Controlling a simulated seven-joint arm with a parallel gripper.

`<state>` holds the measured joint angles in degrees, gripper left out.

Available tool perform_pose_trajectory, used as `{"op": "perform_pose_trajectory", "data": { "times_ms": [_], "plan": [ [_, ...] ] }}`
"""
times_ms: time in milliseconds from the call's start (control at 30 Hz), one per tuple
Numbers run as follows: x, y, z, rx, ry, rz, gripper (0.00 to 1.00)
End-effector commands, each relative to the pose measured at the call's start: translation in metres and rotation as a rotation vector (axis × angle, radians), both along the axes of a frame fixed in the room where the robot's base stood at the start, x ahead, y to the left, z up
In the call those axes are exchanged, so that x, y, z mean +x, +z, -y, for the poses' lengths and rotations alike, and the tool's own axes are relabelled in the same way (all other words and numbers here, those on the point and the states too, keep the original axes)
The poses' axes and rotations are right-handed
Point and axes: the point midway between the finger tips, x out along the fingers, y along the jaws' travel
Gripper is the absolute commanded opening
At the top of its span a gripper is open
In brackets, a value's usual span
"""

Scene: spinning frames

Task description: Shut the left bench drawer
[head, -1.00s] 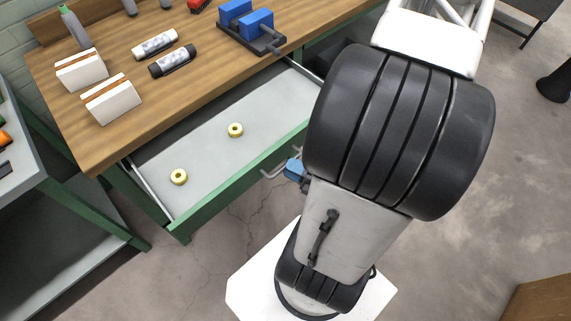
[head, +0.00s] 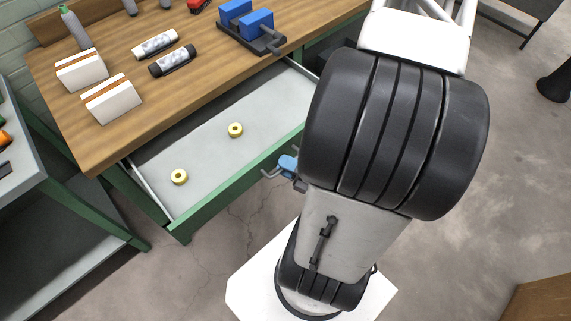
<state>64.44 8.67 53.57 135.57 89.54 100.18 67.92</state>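The left bench drawer (head: 205,154) is pulled out from under the wooden bench top. It has a grey floor and a green front (head: 215,200). Two yellow rings, one nearer (head: 179,177) and one farther (head: 235,130), lie inside it. The grey bar handle (head: 270,176) stands out from the drawer front. The blue end of my gripper (head: 288,164) is at the handle's right part, outside the drawer front. I cannot tell whether it touches the handle. My arm hides the rest of the gripper and the drawer front's right end.
The bench top (head: 150,105) carries two white blocks with brown strips, a white bottle (head: 155,44), a black bottle (head: 173,61) and a blue vise (head: 247,25). A green-framed grey shelf unit (head: 80,235) stands at the left. The floor before the drawer is clear.

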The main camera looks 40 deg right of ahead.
Motion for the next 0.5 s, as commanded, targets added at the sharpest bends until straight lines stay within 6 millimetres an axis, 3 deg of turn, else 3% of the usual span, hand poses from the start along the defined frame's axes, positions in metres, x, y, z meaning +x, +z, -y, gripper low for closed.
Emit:
{"op": "perform_pose_trajectory", "data": {
  "times_ms": [33, 267, 500],
  "plan": [
    [0.0, 0.0, 0.0, 0.0, 0.0, 0.0, 0.37],
    [-0.0001, 0.0, 0.0001, 0.0, 0.0, 0.0, 0.02],
    [-0.0001, 0.0, 0.0001, 0.0, 0.0, 0.0, 0.0]
  ]
}}
